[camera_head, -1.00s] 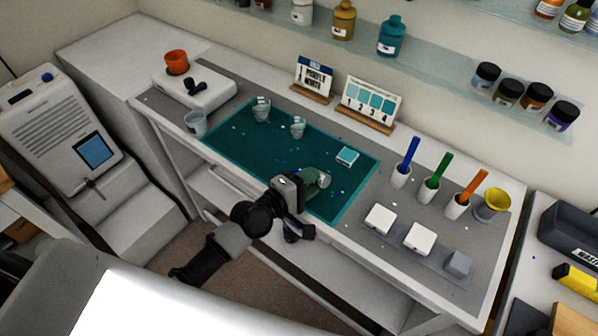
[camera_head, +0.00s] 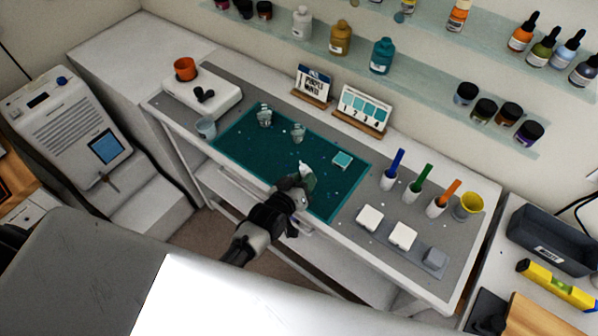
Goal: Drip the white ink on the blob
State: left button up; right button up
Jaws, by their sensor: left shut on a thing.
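My left gripper (camera_head: 298,184) is over the front edge of the teal mat (camera_head: 245,150), shut on a small pale greenish thing with a white tip (camera_head: 305,169). The arm partly hides it, and I cannot tell for sure that it is the white ink. I cannot make out a separate blob. Two clear cups, one at the left (camera_head: 265,116) and one nearer the middle (camera_head: 298,133), stand at the back of the mat. My right gripper is not in view.
Several stirring sticks stand in white holders, including a blue one (camera_head: 394,168); a yellow cup (camera_head: 467,206) is beside them. White blocks (camera_head: 402,236) lie in front. Shelves above hold bottles, including a teal one (camera_head: 382,56).

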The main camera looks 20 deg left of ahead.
pick_arm(q)
jog(key=shift+f+m+t+y, duration=0.2)
jog(key=shift+m+t+y, duration=0.15)
jog(key=shift+m, duration=0.75)
jog(key=shift+a+f+m+y+b, duration=0.15)
jog(key=shift+f+m+y+b, duration=0.2)
jog(key=shift+m+b, duration=0.35)
jog(key=shift+r+m, duration=0.1)
jog(key=shift+m, duration=0.4)
jog(key=shift+w+r+t, duration=0.1)
jog(key=shift+t, duration=0.15)
jog(key=shift+a, duration=0.1)
jog(key=shift+r, duration=0.25)
jog(key=shift+r+p, duration=0.85)
jog(key=shift+p, duration=0.25)
jog(key=shift+f, duration=0.1)
